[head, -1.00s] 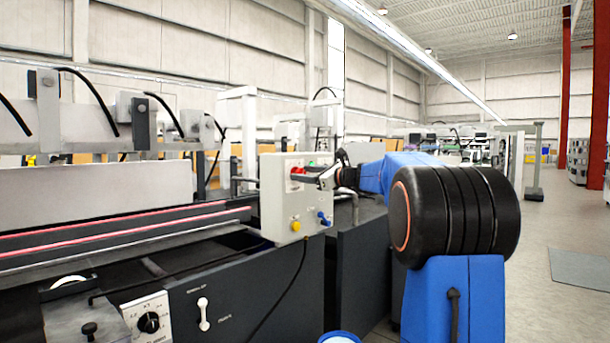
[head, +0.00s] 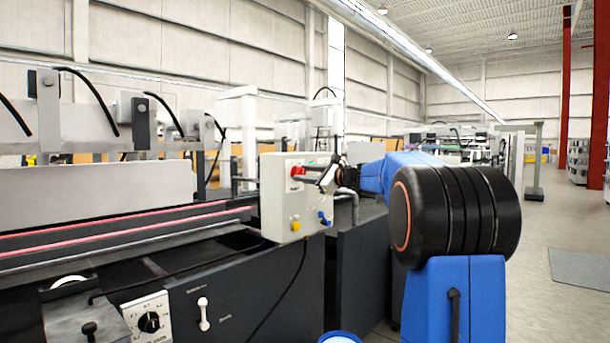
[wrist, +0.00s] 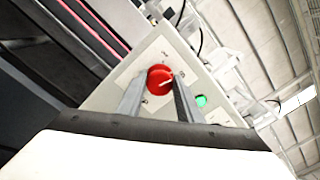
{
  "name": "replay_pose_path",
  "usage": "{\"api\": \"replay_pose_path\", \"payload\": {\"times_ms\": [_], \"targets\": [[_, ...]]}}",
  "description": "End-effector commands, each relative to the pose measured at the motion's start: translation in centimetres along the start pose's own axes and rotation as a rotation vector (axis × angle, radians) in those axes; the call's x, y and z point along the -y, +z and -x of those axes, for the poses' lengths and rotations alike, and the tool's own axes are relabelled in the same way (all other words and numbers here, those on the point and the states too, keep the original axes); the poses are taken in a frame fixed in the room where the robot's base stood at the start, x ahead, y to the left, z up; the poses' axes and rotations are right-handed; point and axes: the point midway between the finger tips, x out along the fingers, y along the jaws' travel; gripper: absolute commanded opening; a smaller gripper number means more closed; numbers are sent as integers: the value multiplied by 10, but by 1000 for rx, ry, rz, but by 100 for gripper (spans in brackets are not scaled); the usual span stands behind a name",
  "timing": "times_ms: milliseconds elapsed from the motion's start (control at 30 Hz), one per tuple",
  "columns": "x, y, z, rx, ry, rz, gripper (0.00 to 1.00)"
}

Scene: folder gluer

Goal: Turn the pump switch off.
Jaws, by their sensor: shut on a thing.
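A round red switch knob (head: 297,171) is on the upper front of the light grey control box (head: 281,211). The fingers hide part of the knob. The lettering around it is too small to read.
A green button (wrist: 201,101) is beside the knob. A white lever (head: 203,313) and a black dial (head: 149,322) are on the machine front. Open floor lies at the right.

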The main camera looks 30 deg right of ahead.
Motion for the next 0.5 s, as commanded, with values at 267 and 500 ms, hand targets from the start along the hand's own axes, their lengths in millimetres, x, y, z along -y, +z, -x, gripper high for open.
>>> {"api": "replay_pose_path", "payload": {"times_ms": [267,500], "targets": [[-2,-1,0,-1,1,262,10],[-3,-1,0,-1,2,487,10]]}}
